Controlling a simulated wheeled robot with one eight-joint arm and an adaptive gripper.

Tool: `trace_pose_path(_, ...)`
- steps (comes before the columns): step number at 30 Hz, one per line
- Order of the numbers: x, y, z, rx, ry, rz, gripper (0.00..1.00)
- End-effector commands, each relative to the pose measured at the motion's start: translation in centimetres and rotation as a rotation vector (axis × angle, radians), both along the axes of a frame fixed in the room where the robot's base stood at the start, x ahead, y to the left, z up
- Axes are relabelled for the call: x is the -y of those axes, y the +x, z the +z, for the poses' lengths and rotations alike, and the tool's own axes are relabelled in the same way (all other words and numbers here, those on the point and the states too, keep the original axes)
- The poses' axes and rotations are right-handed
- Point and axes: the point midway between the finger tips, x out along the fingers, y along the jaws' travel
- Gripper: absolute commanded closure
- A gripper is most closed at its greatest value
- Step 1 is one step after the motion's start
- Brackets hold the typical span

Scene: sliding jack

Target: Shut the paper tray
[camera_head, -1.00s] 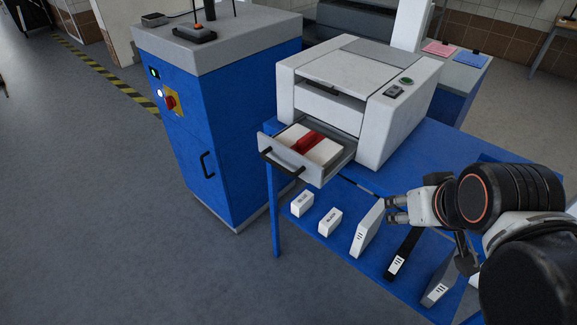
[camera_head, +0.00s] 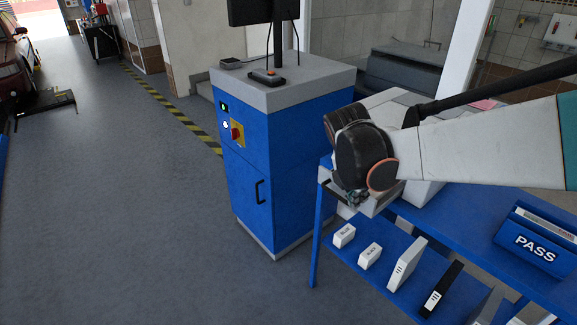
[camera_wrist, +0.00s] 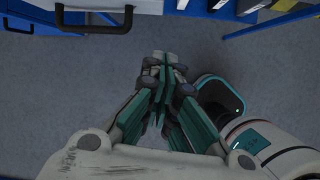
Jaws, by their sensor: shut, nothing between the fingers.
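The grey paper tray (camera_head: 377,205) sticks out of the white printer (camera_head: 425,191). My wrist hides most of the tray and part of the printer in the head view. The tray's grey front (camera_wrist: 146,6) and black bar handle (camera_wrist: 95,29) show at the top of the wrist view. My gripper (camera_wrist: 160,80) is shut and empty, over open floor. It is below and to the right of the handle in the wrist view, apart from it.
The blue cabinet (camera_head: 284,185) with a grey top stands left of the printer. Several labelled boxes, such as the white one (camera_head: 406,264), stand on the blue lower shelf (camera_head: 385,287). A blue PASS bin (camera_head: 537,243) is on the right.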

Motion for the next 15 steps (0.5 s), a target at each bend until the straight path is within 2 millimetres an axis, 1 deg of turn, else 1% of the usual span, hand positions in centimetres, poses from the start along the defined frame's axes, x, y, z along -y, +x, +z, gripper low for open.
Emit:
trace_pose_path(1, -0.1, 0.7, -0.2, -0.021, -0.019, 0.044, 1.0)
trace_pose_path(3, -0.2, 1.1, -0.5, -0.045, -0.04, 0.089, 1.0)
trace_pose_path(8, 0.0, 1.5, -1.3, -0.064, -0.057, 0.127, 1.0)
trace_pose_path(11, 0.3, 1.7, -2.4, -0.064, -0.057, 0.126, 1.0)
trace_pose_path(15, 1.1, 2.3, -4.8, -0.064, -0.056, 0.125, 1.0)
